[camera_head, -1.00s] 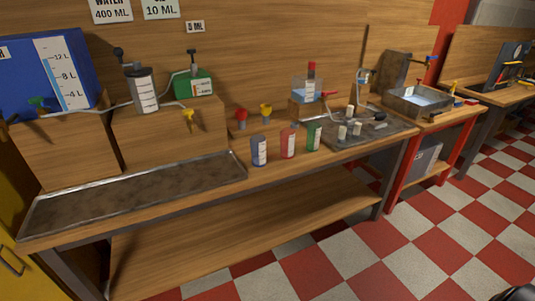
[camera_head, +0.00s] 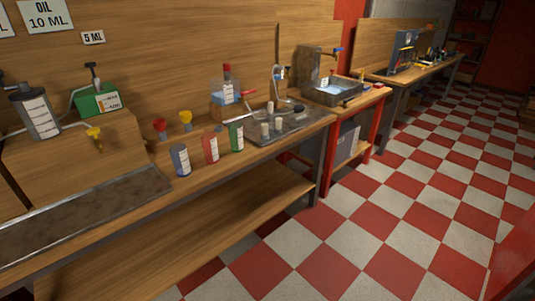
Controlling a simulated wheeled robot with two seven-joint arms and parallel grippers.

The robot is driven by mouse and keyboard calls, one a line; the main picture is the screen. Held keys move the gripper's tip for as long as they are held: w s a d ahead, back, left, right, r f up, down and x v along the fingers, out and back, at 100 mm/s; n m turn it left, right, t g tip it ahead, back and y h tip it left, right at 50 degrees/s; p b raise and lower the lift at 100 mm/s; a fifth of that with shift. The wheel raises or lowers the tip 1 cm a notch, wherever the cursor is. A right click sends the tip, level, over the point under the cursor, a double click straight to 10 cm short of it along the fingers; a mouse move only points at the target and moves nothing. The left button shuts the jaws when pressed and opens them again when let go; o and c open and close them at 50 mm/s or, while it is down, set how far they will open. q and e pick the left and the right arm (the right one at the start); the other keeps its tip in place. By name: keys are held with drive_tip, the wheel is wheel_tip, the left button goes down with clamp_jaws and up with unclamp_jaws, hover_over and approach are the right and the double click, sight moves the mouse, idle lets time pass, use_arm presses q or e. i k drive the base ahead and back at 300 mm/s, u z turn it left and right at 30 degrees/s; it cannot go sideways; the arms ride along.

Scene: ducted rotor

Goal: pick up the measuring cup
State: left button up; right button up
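Three small cups with white scale labels stand upright in a row on the wooden workbench: a blue one (camera_head: 180,160), a red one (camera_head: 211,148) and a green one (camera_head: 236,136). I cannot tell which one is the measuring cup. A larger clear container with a scale (camera_head: 36,112) stands on a wooden block at the left. Neither of my grippers shows in the head view.
A metal tray (camera_head: 85,212) covers the bench's left front. A second tray (camera_head: 290,127) holds small white pieces. A sink (camera_head: 332,92) stands on a red-legged table beyond. The checkered floor (camera_head: 385,215) at the right is clear.

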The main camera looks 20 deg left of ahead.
sight(178, 153)
drive_tip(key=z, duration=0.75)
drive_tip(key=i, duration=1.85)
drive_tip(key=u, duration=2.15)
